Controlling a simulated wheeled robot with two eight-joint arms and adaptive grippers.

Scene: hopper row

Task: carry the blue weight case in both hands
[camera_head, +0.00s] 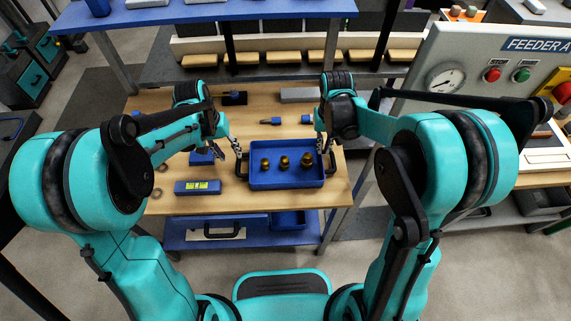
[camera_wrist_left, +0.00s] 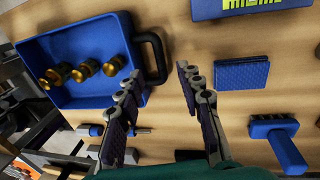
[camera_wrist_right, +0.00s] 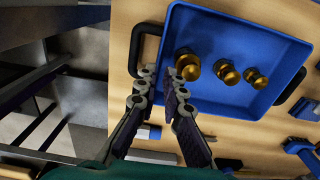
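The blue weight case (camera_head: 286,184) is an open tray on the wooden bench, with three brass weights (camera_head: 284,162) standing in it and a black handle at each end. My left gripper (camera_head: 237,148) is at the case's left end. In the left wrist view its fingers (camera_wrist_left: 160,78) are apart and empty, near the black handle (camera_wrist_left: 157,55). My right gripper (camera_head: 326,140) is at the right end. In the right wrist view its fingers (camera_wrist_right: 159,75) are partly apart, close to the other handle (camera_wrist_right: 137,50) and the case wall; contact cannot be told.
A blue level-like block (camera_head: 197,187) and a small blue pad (camera_head: 202,158) lie left of the case. Blue-handled tools (camera_head: 271,121) and a grey block (camera_head: 299,95) lie behind it. A panel with gauge (camera_head: 445,78) stands right. A lower blue shelf (camera_head: 185,233) is below.

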